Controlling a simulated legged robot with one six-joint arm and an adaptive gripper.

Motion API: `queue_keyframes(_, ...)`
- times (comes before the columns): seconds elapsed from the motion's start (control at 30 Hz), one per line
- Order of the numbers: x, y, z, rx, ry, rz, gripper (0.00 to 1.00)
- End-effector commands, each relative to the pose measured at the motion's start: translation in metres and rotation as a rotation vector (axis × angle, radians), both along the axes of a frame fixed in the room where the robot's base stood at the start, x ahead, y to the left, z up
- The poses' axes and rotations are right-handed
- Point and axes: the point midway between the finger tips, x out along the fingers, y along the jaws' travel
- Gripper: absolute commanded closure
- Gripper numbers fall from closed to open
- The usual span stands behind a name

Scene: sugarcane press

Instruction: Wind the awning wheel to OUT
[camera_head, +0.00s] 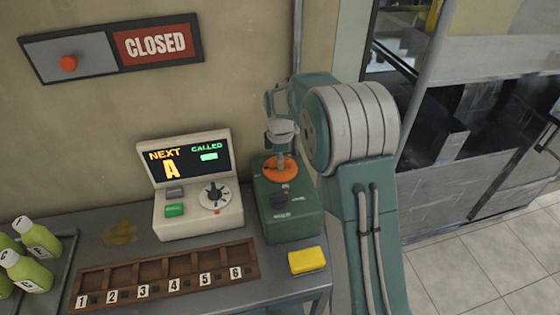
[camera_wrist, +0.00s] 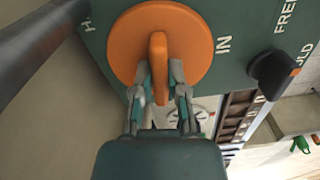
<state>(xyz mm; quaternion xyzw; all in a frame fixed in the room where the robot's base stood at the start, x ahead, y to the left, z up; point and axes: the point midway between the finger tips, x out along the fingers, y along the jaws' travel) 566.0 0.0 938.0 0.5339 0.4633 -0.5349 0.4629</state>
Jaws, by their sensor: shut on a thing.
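The orange awning wheel (camera_wrist: 190,40) is a disc with a raised bar (camera_wrist: 158,50) across it. It sits on a green box, and in the head view the wheel (camera_head: 288,174) is on the box's top (camera_head: 305,225). My gripper (camera_wrist: 160,75) is shut on the bar, one finger on each side. In the head view my gripper (camera_head: 281,153) comes down on the wheel from above. An "IN" label (camera_wrist: 224,45) is beside the wheel in the wrist view. No "OUT" label is readable. A black lever (camera_wrist: 273,75) is near the "FREE" and "HOLD" markings; its exact setting is unclear.
A ticket display (camera_head: 199,190) stands left of the box. A brown numbered rack (camera_head: 165,275) and yellow sponge (camera_head: 307,261) lie in front. Green bottles (camera_head: 30,268) stand far left. A "CLOSED" sign (camera_head: 155,43) is on the wall above.

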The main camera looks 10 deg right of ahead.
Motion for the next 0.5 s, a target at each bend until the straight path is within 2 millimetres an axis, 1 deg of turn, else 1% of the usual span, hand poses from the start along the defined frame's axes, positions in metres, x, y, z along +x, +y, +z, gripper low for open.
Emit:
queue_keyframes(0.2,0.0023,0.0007,0.0007,0.001,-0.009,0.102,1.0)
queue_keyframes(0.5,0.0024,0.0008,0.0008,0.001,-0.009,0.157,1.0)
